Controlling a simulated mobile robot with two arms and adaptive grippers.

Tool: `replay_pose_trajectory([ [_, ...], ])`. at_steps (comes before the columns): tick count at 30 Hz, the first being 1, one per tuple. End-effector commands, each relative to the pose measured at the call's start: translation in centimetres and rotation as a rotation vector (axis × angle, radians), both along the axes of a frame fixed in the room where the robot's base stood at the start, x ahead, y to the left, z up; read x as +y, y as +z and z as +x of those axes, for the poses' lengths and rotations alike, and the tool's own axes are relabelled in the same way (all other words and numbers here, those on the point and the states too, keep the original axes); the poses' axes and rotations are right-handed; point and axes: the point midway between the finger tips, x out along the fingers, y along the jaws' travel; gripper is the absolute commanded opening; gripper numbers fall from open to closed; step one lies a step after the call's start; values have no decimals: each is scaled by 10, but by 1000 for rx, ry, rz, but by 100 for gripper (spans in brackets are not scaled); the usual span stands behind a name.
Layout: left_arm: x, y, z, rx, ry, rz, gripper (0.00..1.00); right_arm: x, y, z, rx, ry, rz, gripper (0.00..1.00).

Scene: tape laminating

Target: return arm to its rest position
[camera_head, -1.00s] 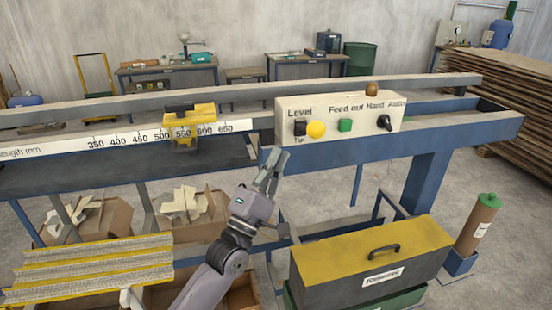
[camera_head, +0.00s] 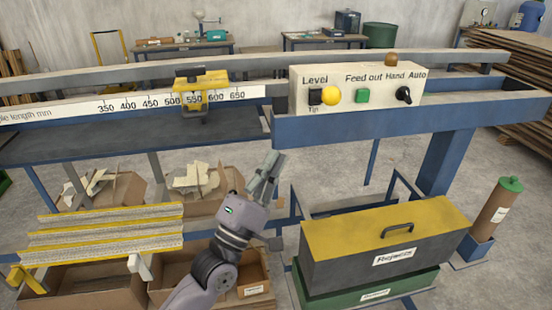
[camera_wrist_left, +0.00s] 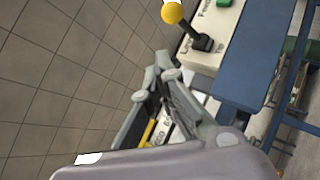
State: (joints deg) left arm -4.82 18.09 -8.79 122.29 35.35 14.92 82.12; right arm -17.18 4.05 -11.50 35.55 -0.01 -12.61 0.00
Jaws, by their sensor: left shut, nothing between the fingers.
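My left arm comes up from the bottom of the head view, and its grey gripper (camera_head: 268,172) points up below the blue beam of the machine. Its fingers are shut and hold nothing. In the left wrist view the fingertips (camera_wrist_left: 160,68) meet near the middle. The control panel (camera_head: 375,82) is above and to the right of the gripper, apart from it. It carries a black lever, a yellow knob (camera_head: 331,95), a green button (camera_head: 362,96) and a black switch (camera_head: 404,95). In the left wrist view the yellow knob (camera_wrist_left: 172,12) shows beyond the fingertips. My right gripper is out of view.
A yellow slide (camera_head: 203,85) sits on the length scale (camera_head: 130,105). A rejects box (camera_head: 388,245) with a yellow lid stands at lower right. Yellow-edged strips (camera_head: 105,233) lie at left over open cartons (camera_head: 70,280). A brown cylinder (camera_head: 499,209) stands at far right.

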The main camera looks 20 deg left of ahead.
Motion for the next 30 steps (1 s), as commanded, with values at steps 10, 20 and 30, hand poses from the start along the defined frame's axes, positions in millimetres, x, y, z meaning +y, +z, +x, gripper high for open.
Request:
replay_pose_trajectory([
  [10,2,-44,19,84,62,87,0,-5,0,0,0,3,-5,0],
  [20,12,-281,49,494,244,622,0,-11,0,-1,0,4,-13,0],
  [30,24,-525,-42,857,144,1243,0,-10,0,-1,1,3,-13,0],
])
